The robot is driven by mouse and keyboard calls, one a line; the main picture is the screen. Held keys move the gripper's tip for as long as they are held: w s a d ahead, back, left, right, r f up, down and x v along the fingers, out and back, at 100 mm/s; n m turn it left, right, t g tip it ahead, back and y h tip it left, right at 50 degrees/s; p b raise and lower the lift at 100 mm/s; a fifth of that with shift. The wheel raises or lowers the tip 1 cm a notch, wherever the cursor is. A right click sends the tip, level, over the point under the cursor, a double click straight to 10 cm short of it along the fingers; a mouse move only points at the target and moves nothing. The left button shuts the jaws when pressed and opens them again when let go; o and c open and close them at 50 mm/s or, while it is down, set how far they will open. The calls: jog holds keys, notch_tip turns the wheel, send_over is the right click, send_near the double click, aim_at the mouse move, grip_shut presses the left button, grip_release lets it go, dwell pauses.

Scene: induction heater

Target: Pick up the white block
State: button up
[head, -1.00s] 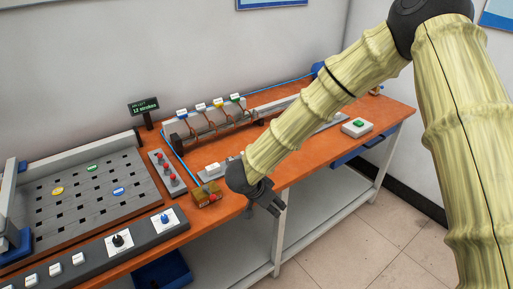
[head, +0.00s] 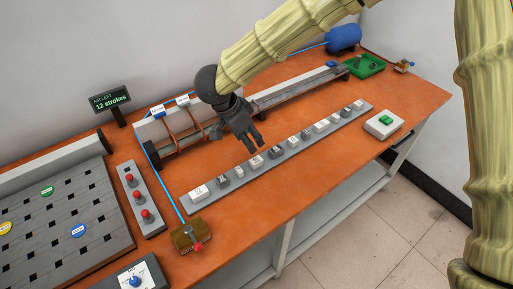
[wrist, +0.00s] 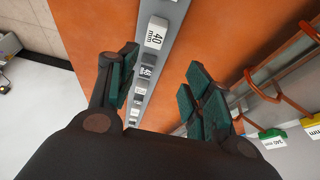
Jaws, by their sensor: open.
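A row of several white and grey blocks sits along a narrow grey rail (head: 189,206) on the orange workbench. One white block (head: 200,192) is at the rail's left end, and another white block (head: 256,163) is nearer my gripper. In the wrist view a white block marked 40 mm (wrist: 157,32) lies beyond the fingertips. I cannot tell which white block is meant. My gripper (head: 248,140) is open and empty, above the bench just behind the rail. In the wrist view its fingers (wrist: 165,88) are spread, with part of the rail between them.
A brown valve block with a red knob (head: 190,237) stands near the rail's left end. A panel of red knobs (head: 139,199) is further left. A white box with a green button (head: 384,124) is to the right. A long grey apparatus (head: 290,93) runs behind.

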aim_at(259, 157)
jog(key=shift+s+d+f, duration=0.15)
jog(key=shift+d+f, duration=0.1)
jog(key=shift+f, duration=0.3)
jog(key=shift+s+d+f, duration=0.3)
jog(key=shift+s+f, duration=0.1)
jog(key=shift+s, duration=0.1)
jog(key=shift+s+d+f, duration=0.25)
jog(key=shift+s+f, duration=0.15)
jog(key=shift+s, duration=0.05)
jog(key=w+f, duration=0.1)
jog(key=w+d+f+p, duration=0.1)
jog(key=f, duration=0.1)
jog(key=w+f, duration=0.1)
jog(key=f, duration=0.1)
jog(key=shift+w+d+f+p, duration=0.1)
jog(key=shift+d+f+p, duration=0.15)
jog(key=shift+p, duration=0.1)
jog(key=shift+s+f, duration=0.2)
jog(key=shift+s+d+r, duration=0.1)
jog(key=shift+s+r, duration=0.1)
jog(key=shift+s, duration=0.2)
jog(key=shift+w+f, duration=0.2)
jog(key=shift+c, duration=0.2)
jog(key=shift+w+f, duration=0.25)
jog(key=c, duration=0.7)
jog(key=shift+s+r, duration=0.2)
jog(key=shift+r, duration=0.05)
grip_shut()
jog(key=shift+w+f, duration=0.1)
